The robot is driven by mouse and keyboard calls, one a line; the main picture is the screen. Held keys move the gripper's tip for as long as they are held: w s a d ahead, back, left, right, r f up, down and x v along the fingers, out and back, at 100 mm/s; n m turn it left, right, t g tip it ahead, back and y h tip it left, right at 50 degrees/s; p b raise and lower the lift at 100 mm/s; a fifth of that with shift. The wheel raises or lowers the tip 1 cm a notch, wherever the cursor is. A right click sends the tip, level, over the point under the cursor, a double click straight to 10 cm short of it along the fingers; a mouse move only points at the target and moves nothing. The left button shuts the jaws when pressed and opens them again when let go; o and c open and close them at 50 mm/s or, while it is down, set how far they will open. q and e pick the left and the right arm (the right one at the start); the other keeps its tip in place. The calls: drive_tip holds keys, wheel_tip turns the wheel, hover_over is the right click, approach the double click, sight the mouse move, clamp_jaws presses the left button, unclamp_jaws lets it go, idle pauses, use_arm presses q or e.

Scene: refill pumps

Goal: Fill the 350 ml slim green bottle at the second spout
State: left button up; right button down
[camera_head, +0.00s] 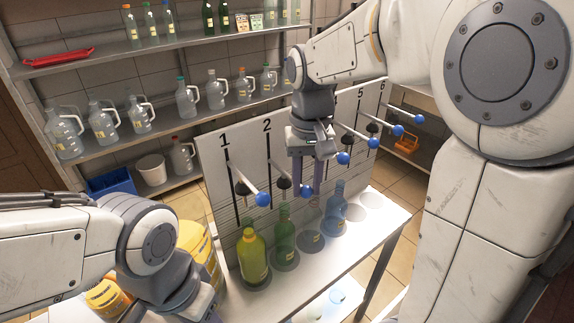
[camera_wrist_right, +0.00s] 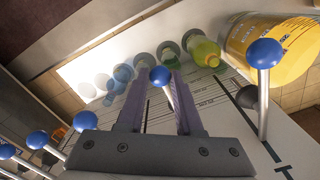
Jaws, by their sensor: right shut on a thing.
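A slim green bottle (camera_head: 284,243) stands upright in the second place on the white bench, under the panel's number 2. The knob also shows between the fingers in the right wrist view (camera_wrist_right: 160,76). The second spout (camera_head: 283,183) is dark and sits above the green bottle. My left arm is at the lower left; its fingertips are out of view.
A yellow-green bottle (camera_head: 252,258) stands at place one, a clear bottle (camera_head: 312,232) and a blue bottle (camera_head: 336,212) to the right. Other blue-knobbed levers, such as the first (camera_head: 263,199), flank my right gripper. A yellow tub (camera_head: 200,250) stands left of the bench.

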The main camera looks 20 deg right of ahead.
drive_tip(key=shift+f+b, duration=1.75)
drive_tip(key=shift+f, duration=1.25)
drive_tip(key=shift+f, duration=0.4)
idle(2.9)
wheel_tip(320, 180, up, 10)
drive_tip(key=p, duration=0.9)
drive_tip(key=shift+r, duration=0.2)
drive_tip(key=c, duration=1)
unclamp_jaws()
drive_tip(key=shift+r, duration=0.2)
drive_tip(key=o, duration=0.5)
drive_tip(key=shift+f, duration=0.25)
drive_tip(key=shift+r, duration=0.1)
